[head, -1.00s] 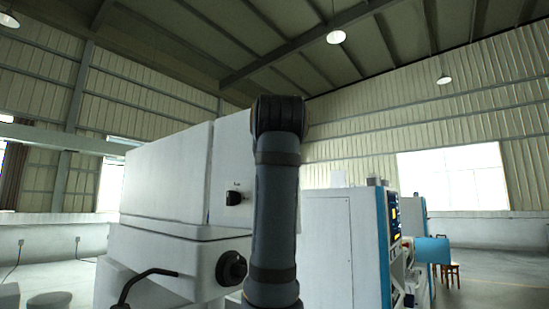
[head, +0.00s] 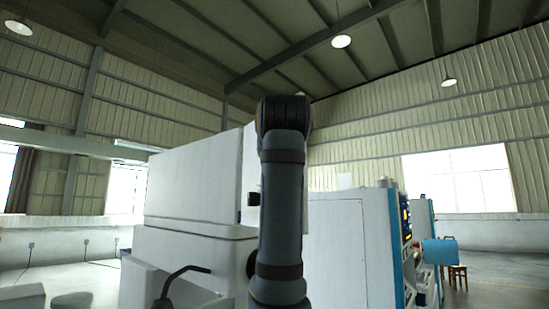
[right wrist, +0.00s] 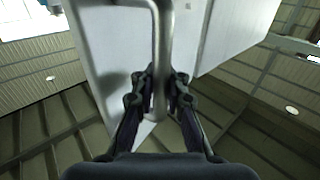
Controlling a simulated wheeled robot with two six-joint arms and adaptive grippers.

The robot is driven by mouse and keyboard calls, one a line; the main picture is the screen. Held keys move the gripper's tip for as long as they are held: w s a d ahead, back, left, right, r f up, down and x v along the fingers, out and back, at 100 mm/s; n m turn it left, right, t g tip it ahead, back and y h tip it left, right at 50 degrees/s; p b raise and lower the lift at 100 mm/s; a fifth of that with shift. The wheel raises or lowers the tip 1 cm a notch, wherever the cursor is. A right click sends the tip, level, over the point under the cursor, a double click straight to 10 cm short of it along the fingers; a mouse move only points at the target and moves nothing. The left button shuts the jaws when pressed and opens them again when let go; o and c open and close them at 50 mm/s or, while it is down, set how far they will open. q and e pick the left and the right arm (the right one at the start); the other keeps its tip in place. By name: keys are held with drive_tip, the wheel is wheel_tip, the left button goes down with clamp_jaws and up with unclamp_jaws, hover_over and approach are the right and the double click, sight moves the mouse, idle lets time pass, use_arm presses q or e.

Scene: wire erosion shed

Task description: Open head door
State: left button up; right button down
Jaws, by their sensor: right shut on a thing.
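The white machine head (head: 190,182) stands left of centre in the head view, with a box-shaped upper part. My right arm rises in front of it and hides part of its right side. In the right wrist view my right gripper (right wrist: 160,88) is shut on a grey metal bar handle (right wrist: 162,30), with a finger on each side of the bar. A pale door panel (right wrist: 105,50) lies behind the handle, with a vertical seam to its right. The handle and right fingers cannot be seen in the head view. My left gripper is out of view.
A black bent lever (head: 180,275) sticks up at the machine's lower front. A dark knob (head: 253,199) shows beside my arm. A white cabinet (head: 337,245) with a blue edge stands to the right.

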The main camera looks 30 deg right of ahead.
drive_tip(key=shift+f, duration=0.1)
drive_tip(key=c, duration=1.7)
unclamp_jaws()
drive_tip(key=shift+s, duration=0.1)
drive_tip(key=o, duration=0.4)
drive_tip(key=shift+s+d+r, duration=0.1)
drive_tip(key=shift+s+r, duration=0.1)
drive_tip(key=shift+s, duration=0.2)
drive_tip(key=shift+c, duration=0.2)
drive_tip(key=shift+w, duration=0.2)
drive_tip(key=v, duration=1.2)
drive_tip(key=shift+s, duration=0.1)
